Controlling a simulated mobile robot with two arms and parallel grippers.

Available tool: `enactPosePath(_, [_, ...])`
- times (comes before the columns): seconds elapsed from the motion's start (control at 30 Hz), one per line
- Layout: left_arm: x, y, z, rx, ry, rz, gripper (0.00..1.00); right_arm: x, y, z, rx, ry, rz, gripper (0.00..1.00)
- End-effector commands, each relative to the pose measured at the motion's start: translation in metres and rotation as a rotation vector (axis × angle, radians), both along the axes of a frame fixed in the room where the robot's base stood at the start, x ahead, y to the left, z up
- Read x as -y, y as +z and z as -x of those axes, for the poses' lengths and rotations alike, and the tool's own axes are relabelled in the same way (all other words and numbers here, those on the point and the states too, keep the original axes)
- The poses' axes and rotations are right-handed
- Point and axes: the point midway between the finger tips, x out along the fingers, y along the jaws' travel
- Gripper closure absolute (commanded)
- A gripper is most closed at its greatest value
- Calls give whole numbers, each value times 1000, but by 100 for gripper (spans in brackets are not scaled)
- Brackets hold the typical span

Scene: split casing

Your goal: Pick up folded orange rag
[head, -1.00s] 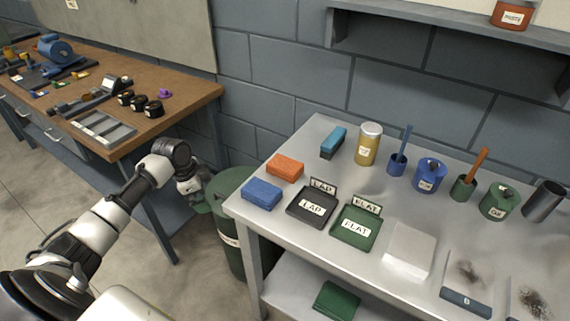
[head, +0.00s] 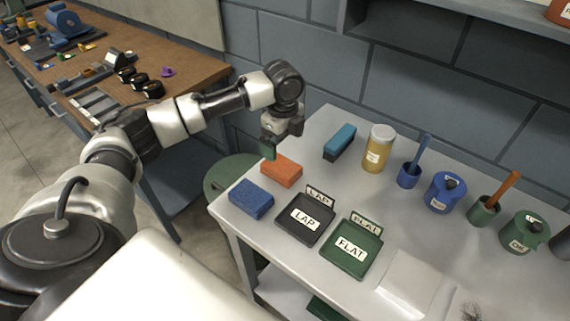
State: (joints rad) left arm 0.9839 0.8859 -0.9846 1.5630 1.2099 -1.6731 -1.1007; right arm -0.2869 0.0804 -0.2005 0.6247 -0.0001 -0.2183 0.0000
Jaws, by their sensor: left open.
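The folded orange rag (head: 282,171) lies flat on the grey metal table (head: 225,207) near its left edge, behind a folded blue rag (head: 251,199). My left gripper (head: 272,148) points down just above the far left part of the orange rag. It is open and holds nothing. Its fingers cover a small part of the rag's back edge, and I cannot tell whether they touch it. My right gripper is not in view.
A black LAP tray (head: 304,222) and a green FLAT tray (head: 351,251) stand to the right. A teal block (head: 340,141) and a gold jar (head: 379,149) are behind. A green bin (head: 222,178) stands left of the table.

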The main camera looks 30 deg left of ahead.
Motion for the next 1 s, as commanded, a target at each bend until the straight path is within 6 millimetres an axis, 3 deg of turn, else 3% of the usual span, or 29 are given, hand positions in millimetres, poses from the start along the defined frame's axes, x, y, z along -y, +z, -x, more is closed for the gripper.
enactPosePath(0.1, [0, -19, 1, -4, 2, 0, 0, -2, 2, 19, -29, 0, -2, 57])
enactPosePath(0.23, [0, -32, 1, -1, 1, 1, 0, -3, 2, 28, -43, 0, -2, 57])
enactPosePath(0.7, [-3, -84, 6, 0, 2, 0, 0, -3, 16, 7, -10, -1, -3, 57])
enactPosePath(0.93, [-3, -86, 5, 2, 2, 0, 0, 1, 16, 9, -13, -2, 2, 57])
enactPosePath(1.0, [-3, -86, 5, 2, 2, 0, 8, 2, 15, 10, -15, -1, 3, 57])
